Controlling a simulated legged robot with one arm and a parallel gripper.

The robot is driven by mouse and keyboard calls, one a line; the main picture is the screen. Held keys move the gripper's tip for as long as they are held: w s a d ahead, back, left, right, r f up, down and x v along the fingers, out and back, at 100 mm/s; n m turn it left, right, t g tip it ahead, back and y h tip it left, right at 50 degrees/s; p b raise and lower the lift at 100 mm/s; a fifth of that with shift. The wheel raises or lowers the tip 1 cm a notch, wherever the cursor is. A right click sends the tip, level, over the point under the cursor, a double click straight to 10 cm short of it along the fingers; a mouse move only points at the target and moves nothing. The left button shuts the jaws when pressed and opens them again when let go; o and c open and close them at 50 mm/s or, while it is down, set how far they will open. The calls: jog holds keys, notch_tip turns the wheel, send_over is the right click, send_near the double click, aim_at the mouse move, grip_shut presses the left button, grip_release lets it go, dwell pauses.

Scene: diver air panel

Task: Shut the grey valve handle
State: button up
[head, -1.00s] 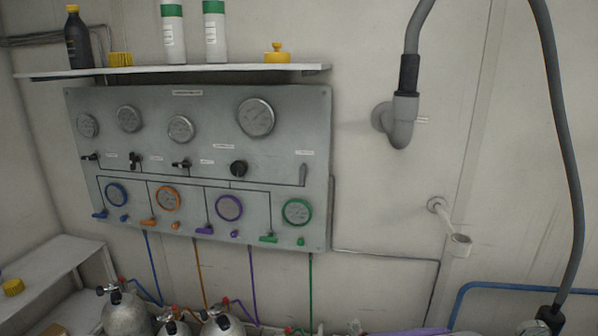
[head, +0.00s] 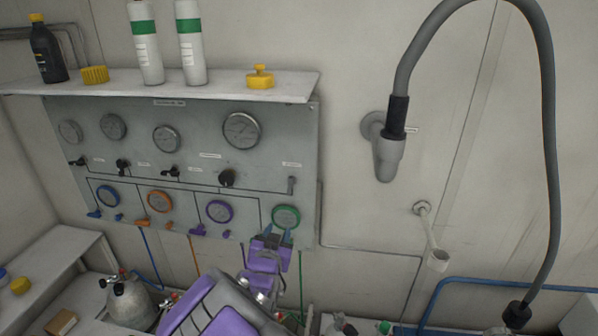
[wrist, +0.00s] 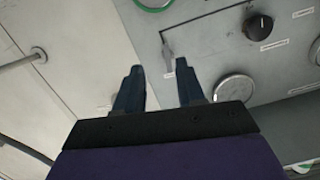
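The grey valve handle (head: 291,185) is a small lever at the right end of the upper black line on the grey panel (head: 190,185). It stands roughly upright in the head view. In the wrist view the grey handle (wrist: 168,57) shows just beyond and between my fingertips, apart from them. My gripper (head: 277,234) is in front of the panel's lower right corner, below the handle in the picture. In the wrist view my gripper (wrist: 157,68) has its two dark fingers spread, with nothing between them. My gripper partly covers the green dial and hides the green handle below it.
A black knob (head: 227,178) sits left of the handle, with several gauges above. A shelf (head: 200,88) with bottles overhangs the panel. A grey hose (head: 548,130) and wall pipe fitting (head: 388,155) are to the right. Gas cylinders (head: 130,300) stand below.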

aim_at(289, 190)
jog(key=shift+t+h, duration=0.5)
jog(key=shift+t, duration=0.3)
jog(key=r+p+x, duration=0.1)
jog(key=x, duration=0.5)
jog(key=p+x, duration=0.1)
jog(key=x, duration=0.4)
jog(key=r+p+x, duration=0.1)
jog(key=x, duration=0.5)
jog(key=shift+w+a+r, duration=0.25)
jog(key=shift+w+r, duration=0.05)
jog(key=shift+w, duration=0.15)
jog(key=shift+c, duration=0.3)
grip_shut()
